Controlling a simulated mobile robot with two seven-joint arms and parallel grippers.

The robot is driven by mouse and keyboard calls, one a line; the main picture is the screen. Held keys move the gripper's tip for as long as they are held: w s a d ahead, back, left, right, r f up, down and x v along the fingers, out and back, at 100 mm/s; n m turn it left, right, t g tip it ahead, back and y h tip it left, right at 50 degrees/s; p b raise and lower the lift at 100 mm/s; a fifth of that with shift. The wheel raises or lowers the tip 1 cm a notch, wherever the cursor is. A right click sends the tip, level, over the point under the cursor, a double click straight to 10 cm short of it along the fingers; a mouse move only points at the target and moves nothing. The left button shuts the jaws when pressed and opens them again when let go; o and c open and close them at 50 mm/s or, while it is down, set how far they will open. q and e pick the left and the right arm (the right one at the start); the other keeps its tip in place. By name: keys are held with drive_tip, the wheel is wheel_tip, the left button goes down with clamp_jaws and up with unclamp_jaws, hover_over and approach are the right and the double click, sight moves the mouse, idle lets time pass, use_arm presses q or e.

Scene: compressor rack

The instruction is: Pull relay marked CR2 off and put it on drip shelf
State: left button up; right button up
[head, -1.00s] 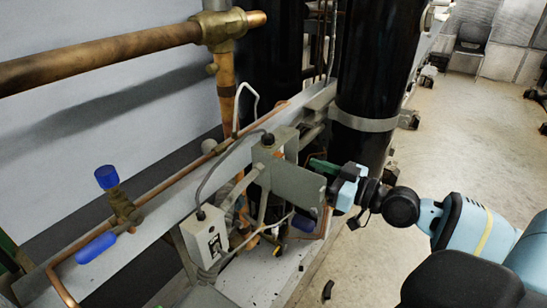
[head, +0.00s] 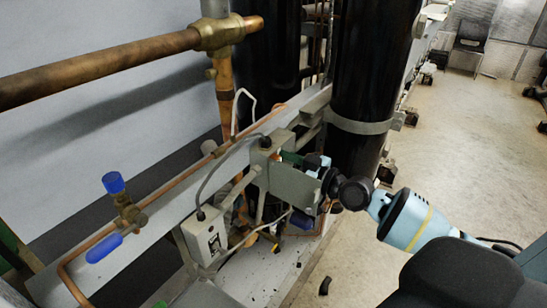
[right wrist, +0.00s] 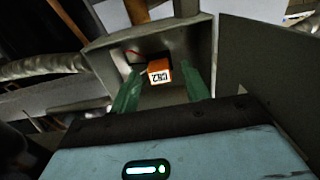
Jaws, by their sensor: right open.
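The orange relay with a white CR2 label (right wrist: 159,75) sits inside an open grey metal box (right wrist: 205,40) in the right wrist view. My right gripper (right wrist: 161,70) is open, its green fingers at the box opening, one on each side of the relay. I see no clear contact. In the head view the right gripper (head: 291,158) is partly hidden behind the box's grey plate (head: 294,187), and the relay is hidden. A pale flat surface (head: 262,275) lies below; I cannot tell if it is the drip shelf. My left gripper is out of view.
A smaller grey box (head: 204,238) with a cable stands left of the open box. Blue-handled valves (head: 113,183) and copper pipe are at left. A tall black cylinder (head: 370,70) stands close behind my right gripper. Open floor (head: 460,130) is at right.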

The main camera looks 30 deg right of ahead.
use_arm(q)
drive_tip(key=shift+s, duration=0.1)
use_arm(e)
drive_tip(key=shift+w+a, duration=0.25)
drive_tip(key=shift+w, duration=0.45)
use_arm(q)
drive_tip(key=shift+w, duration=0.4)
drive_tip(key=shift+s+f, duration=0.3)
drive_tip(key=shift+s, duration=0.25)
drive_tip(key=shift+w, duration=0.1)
use_arm(e)
clamp_jaws()
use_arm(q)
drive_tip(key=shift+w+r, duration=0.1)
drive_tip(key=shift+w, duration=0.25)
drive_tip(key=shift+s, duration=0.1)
use_arm(e)
drive_tip(key=shift+s+d, duration=0.1)
drive_tip(key=shift+s, duration=0.05)
use_arm(q)
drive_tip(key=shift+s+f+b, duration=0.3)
drive_tip(key=shift+b, duration=0.1)
use_arm(e)
drive_tip(key=shift+v, duration=2.75)
